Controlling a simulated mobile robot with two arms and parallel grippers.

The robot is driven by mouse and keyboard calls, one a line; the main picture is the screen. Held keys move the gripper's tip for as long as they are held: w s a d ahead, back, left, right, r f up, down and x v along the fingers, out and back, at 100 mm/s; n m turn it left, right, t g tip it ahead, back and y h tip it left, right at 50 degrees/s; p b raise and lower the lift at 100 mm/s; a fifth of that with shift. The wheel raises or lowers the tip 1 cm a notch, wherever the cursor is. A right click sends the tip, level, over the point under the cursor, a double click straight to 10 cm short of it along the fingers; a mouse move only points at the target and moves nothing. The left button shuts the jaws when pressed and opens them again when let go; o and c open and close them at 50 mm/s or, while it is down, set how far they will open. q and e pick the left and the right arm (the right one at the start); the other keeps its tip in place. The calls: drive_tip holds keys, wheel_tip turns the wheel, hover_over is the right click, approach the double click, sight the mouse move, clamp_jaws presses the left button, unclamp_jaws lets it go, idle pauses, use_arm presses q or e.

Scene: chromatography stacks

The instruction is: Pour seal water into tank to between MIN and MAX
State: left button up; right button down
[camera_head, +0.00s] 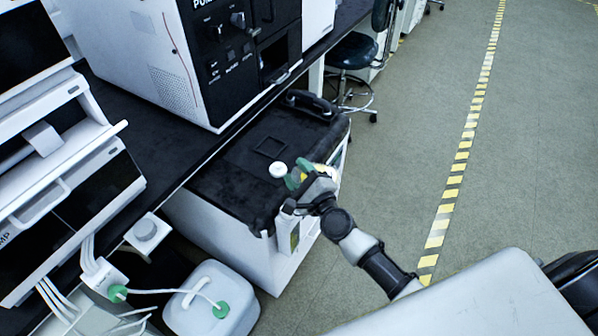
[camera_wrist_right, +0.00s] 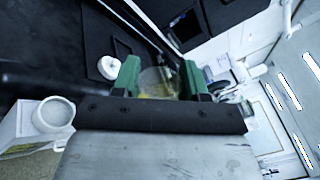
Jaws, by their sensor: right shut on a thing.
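My right gripper (camera_head: 303,178) has green fingertips and is over the right edge of the black-topped white cabinet (camera_head: 222,178). It is shut on a clear container with something yellowish in it (camera_wrist_right: 158,83), which sits between the green fingers in the right wrist view. The container is mostly hidden behind the gripper in the head view. A round white cap (camera_head: 277,169) is on the cabinet's black top, just left of the gripper; it also shows in the right wrist view (camera_wrist_right: 108,67). I see no readable MIN or MAX marks. My left gripper is out of view.
A large instrument (camera_head: 200,60) stands on the black bench behind. A white jerrycan (camera_head: 207,302) with a green cap and tubing stands at lower left, beside a small white unit (camera_head: 147,231). A stool (camera_head: 352,52) is at the back. The floor at right is clear.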

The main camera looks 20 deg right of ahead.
idle(0.3)
drive_tip(key=shift+a+f+n+b, duration=0.15)
drive_tip(key=shift+f+n+b, duration=0.2)
drive_tip(key=shift+n, duration=0.25)
drive_tip(key=shift+f, duration=0.1)
drive_tip(key=shift+a+f+n+b, duration=0.1)
drive_tip(key=shift+f+n+b, duration=0.3)
drive_tip(key=shift+n, duration=0.2)
drive_tip(key=shift+f+n+b, duration=0.35)
drive_tip(key=shift+n, duration=0.05)
drive_tip(key=shift+a+f, duration=0.1)
drive_tip(key=shift+s+n, duration=0.1)
drive_tip(key=shift+n, duration=0.2)
drive_tip(key=shift+a+f+n+b, duration=0.15)
drive_tip(key=shift+f+n+b, duration=0.25)
drive_tip(key=shift+f+n, duration=0.1)
